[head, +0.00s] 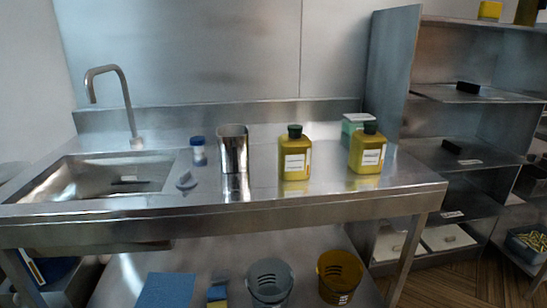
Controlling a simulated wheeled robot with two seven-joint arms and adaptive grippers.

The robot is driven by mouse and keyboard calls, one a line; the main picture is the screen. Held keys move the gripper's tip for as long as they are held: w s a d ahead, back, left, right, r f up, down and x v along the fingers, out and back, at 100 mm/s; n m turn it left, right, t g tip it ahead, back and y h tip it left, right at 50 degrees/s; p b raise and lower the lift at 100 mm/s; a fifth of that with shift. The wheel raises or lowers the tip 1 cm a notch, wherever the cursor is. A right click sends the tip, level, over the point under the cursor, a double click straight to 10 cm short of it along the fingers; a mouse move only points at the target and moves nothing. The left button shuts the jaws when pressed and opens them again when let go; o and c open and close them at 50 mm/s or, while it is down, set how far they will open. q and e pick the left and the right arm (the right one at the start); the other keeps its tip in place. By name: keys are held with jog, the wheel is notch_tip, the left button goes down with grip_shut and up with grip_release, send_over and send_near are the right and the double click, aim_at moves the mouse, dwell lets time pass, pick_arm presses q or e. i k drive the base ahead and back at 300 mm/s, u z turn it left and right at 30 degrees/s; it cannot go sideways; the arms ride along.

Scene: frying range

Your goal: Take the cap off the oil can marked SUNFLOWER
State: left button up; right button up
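Two yellow oil cans with dark caps and white labels stand upright on the steel counter (340,190). The left can (294,174) is right of the counter's middle, its dark green cap (295,130) on top. The right can (377,167) stands near the counter's right end, with its dark cap (370,127) on top. The print on both labels is too small to read, so I cannot tell which is marked SUNFLOWER. Neither of my grippers is in view.
A steel container (233,151) and a blue-lidded jar (198,154) stand left of the cans. A pale green box (354,122) is behind the right can. A sink (60,181) with a tap (124,95) lies left. Shelving (394,55) rises right. Buckets sit below.

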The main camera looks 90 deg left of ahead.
aim_at(294, 149)
jog(key=u, duration=1.65)
